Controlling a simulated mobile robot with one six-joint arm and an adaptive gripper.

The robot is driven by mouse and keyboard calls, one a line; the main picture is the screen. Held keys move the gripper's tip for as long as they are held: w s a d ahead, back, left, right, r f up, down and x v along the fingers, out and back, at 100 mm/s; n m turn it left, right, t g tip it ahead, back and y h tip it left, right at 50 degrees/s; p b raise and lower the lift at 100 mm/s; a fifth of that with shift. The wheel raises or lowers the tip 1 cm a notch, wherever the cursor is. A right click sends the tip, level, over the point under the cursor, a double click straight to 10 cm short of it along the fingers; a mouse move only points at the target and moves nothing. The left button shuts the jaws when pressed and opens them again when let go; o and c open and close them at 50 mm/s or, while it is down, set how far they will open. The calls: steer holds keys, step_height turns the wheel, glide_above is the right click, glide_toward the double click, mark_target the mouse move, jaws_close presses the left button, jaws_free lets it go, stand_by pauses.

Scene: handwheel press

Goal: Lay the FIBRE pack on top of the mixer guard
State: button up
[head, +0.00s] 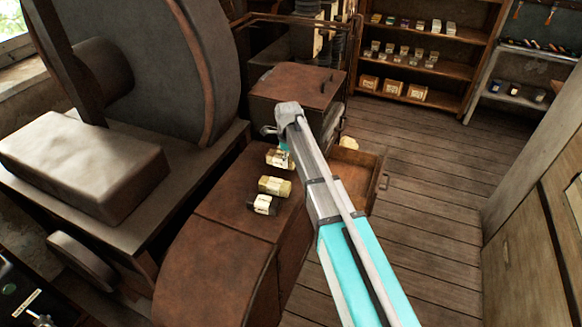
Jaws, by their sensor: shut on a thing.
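My gripper (284,149) hangs below the wrist at the end of my arm. It is shut on a small cream-labelled pack (277,160), over the far part of a rust-brown metal cover (230,215) with a rounded front. A tan pack (275,186) and a dark pack with a pale label (262,205) lie on this cover, nearer the camera. The print on the packs is too small to read, so I cannot tell which is FIBRE. The cover may be the mixer guard; no label confirms it. My wrist and arm partly hide the gripper.
A brown lidded box (295,88) stands behind the gripper. A big grey wheel (165,70) and a pale block (85,170) fill the left. An open drawer or tray (358,172) is right of my arm. Stocked shelves (425,65) stand at the back; the wooden floor (430,200) is clear.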

mark_target(289, 157)
steer(key=shift+f+b, duration=1.1)
steer(key=shift+f, duration=0.3)
steer(key=shift+f, duration=0.1)
steer(key=o, duration=1.2)
step_height(289, 157, up, 12)
steer(key=p, duration=1.2)
